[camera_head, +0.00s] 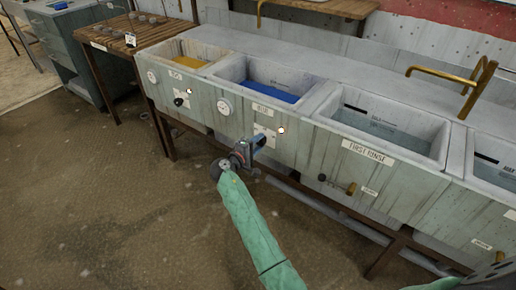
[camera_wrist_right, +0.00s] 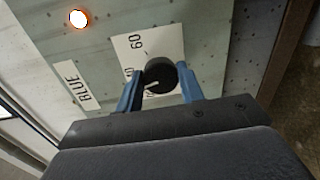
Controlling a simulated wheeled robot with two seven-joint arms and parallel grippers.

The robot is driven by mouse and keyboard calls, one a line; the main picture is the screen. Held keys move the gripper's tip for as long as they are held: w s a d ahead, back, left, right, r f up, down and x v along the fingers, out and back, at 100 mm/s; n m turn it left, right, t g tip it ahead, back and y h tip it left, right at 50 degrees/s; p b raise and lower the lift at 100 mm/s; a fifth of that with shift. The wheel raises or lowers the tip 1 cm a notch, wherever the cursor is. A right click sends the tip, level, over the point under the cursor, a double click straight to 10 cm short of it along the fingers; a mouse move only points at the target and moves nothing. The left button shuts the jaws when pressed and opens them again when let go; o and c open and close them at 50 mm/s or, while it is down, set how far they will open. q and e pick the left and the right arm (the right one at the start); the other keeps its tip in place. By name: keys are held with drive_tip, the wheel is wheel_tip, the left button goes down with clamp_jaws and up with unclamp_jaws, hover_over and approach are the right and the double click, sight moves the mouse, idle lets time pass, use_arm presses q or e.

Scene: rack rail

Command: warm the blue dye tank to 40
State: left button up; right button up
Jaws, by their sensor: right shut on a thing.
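The blue dye tank (camera_head: 245,72) is a pale basin holding blue liquid, with a BLUE label (camera_head: 263,108) on its front. Its black knob (camera_wrist_right: 160,75) sits on a white plate marked 60 (camera_wrist_right: 140,50) in the right wrist view. A white pointer line on the knob runs toward the lower left there. My right gripper (camera_head: 258,141) is at that front, its two blue fingers (camera_wrist_right: 130,93) shut on the knob from both sides. An orange-white lamp (camera_wrist_right: 78,18) glows near the plate. A round gauge (camera_head: 223,107) is too small to read. My left gripper is not in view.
A tank with yellow liquid (camera_head: 178,60) stands to the left, with its own knob (camera_head: 179,101) and white lamp (camera_head: 189,91). The FIRST RINSE basin (camera_head: 370,161) and brass taps (camera_head: 480,85) are to the right. Open floor (camera_head: 110,200) lies in front.

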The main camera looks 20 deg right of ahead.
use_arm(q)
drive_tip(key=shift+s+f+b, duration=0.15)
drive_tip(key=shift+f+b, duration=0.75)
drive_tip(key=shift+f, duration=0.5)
use_arm(e)
drive_tip(key=shift+f+m, duration=0.15)
drive_tip(key=shift+m, duration=0.85)
drive_tip(key=shift+s, duration=0.1)
drive_tip(key=o, duration=1)
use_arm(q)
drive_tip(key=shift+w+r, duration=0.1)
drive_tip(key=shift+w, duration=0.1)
use_arm(e)
drive_tip(key=shift+r, duration=0.2)
